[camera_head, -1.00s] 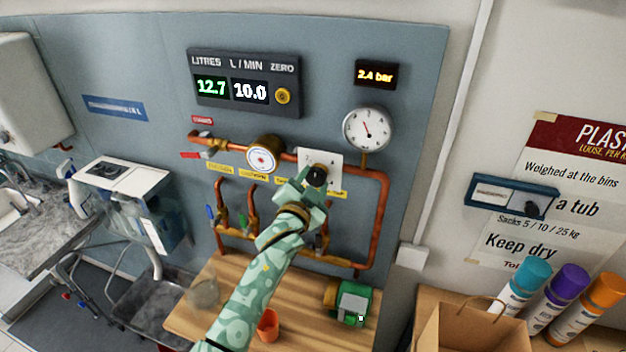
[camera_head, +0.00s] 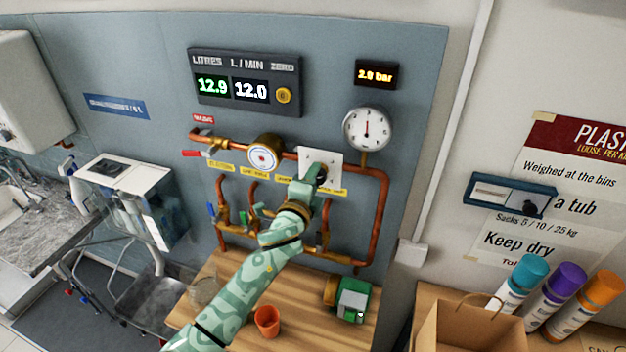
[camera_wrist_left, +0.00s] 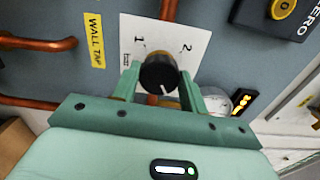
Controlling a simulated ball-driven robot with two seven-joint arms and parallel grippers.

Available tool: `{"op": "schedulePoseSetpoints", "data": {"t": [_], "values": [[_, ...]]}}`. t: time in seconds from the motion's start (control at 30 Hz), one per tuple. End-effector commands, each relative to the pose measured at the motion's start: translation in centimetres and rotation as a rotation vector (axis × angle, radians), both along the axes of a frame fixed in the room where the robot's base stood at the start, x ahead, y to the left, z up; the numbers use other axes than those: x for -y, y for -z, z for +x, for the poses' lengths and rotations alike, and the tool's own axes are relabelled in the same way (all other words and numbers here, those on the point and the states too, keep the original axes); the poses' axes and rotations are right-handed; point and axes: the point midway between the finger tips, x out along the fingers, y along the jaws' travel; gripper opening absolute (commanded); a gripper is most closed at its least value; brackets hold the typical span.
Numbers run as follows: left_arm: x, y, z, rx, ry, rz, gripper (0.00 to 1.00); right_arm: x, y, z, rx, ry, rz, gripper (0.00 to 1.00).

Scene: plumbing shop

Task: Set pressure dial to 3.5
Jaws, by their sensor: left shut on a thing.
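The pressure dial is a black knob (camera_wrist_left: 157,77) on a white plate (camera_head: 332,164) marked with numbers; 1 and 2 are readable in the left wrist view. My left gripper (camera_head: 316,178) is shut on the knob, one finger on each side, and hides most of it in the head view. A white line on the knob's face shows in the wrist view. The orange bar display (camera_head: 376,74) reads about 2.8 bar, slightly blurred. Below it, the round gauge (camera_head: 367,129) has its needle near upright. My right gripper is not in view.
Copper pipes (camera_head: 382,215) and valves surround the plate on the blue-grey board. The flow display (camera_head: 243,84) reads 12.9 litres and 12.0 L/min. An orange cup (camera_head: 267,322) and a green-and-white item (camera_head: 353,300) stand on the wooden bench below.

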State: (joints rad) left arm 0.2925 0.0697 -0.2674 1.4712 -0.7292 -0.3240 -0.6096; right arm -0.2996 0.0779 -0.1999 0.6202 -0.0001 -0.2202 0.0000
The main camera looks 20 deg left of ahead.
Motion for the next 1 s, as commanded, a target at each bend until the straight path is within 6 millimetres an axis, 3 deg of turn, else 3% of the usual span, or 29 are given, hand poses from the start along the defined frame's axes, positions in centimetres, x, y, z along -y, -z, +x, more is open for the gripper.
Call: {"op": "schedulePoseSetpoints", "data": {"t": [0.5, 1.0], "values": [[-0.1, -0.3, 0.1, 0.017, -0.003, 0.421, 0.20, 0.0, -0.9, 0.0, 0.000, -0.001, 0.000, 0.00], [-0.1, -0.4, 0.1, 0.024, -0.004, 0.565, 0.20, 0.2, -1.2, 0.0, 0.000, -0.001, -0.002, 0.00]]}}
